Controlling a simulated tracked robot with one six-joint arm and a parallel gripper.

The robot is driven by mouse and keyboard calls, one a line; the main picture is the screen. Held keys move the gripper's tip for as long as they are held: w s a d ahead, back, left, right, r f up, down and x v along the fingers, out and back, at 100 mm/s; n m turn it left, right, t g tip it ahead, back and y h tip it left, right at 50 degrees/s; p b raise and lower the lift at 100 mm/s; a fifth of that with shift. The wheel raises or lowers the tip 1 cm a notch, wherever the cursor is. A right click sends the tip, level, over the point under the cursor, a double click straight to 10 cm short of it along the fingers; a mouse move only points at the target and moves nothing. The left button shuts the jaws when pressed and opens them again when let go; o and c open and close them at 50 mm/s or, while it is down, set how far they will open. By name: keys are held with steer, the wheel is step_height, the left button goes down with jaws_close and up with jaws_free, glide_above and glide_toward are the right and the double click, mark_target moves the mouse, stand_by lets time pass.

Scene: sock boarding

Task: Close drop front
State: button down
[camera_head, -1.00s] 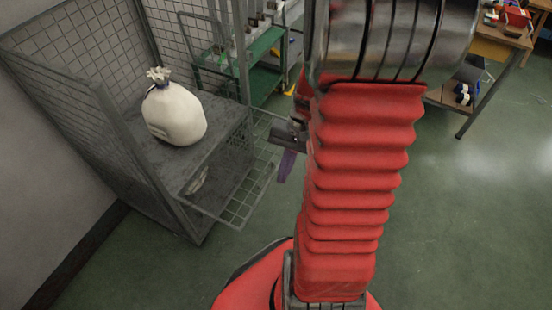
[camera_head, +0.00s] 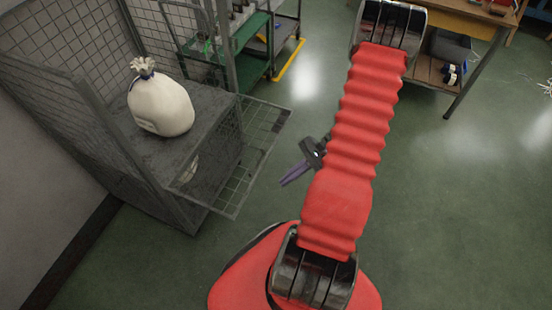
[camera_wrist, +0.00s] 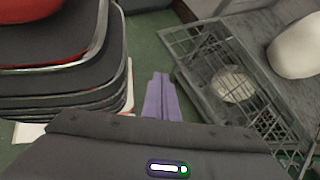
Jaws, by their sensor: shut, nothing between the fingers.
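The drop front (camera_head: 262,140) is a wire mesh panel in a grey frame. In the head view it is folded out from the front of the mesh cage (camera_head: 120,165), roughly level and reaching right. In the wrist view the drop front (camera_wrist: 204,50) lies to the right of the fingers. My gripper (camera_head: 283,184) has purple fingers that are shut and empty. It is right of the drop front's outer edge and apart from it in the head view. The gripper (camera_wrist: 158,80) points forward in the wrist view. My red arm hides part of the floor behind it.
A white tied sack (camera_head: 162,103) stands on the cage's grey shelf. A pale round thing (camera_wrist: 232,84) shows behind the mesh below. A green trolley (camera_head: 250,45) stands behind the cage, and a wooden table (camera_head: 470,28) is at upper right. Green floor is clear at right.

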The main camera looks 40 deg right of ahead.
steer(key=w+d+f+m+t+h, duration=0.1)
steer(key=d+f+m+t, duration=0.1)
steer(key=f+m+t, duration=0.3)
steer(key=w+d+f+m+t, duration=0.1)
steer(key=d+f+m+t, duration=0.2)
steer(key=f, duration=0.4)
steer(key=w+d+m+t+h, duration=0.1)
steer(key=w+d+m+h, duration=0.1)
steer(key=d, duration=0.4)
steer(key=shift+w+m+t+h, duration=0.35)
steer(key=shift+w+m, duration=0.25)
steer(key=shift+w, duration=0.2)
steer(key=shift+f, duration=0.1)
steer(key=w+a, duration=0.3)
steer(key=w, duration=0.5)
steer(key=shift+w+a+r, duration=0.3)
steer(key=shift+a+r, duration=0.05)
steer(key=shift+a, duration=0.05)
steer(key=shift+s+d+r, duration=0.1)
steer(key=shift+r, duration=0.15)
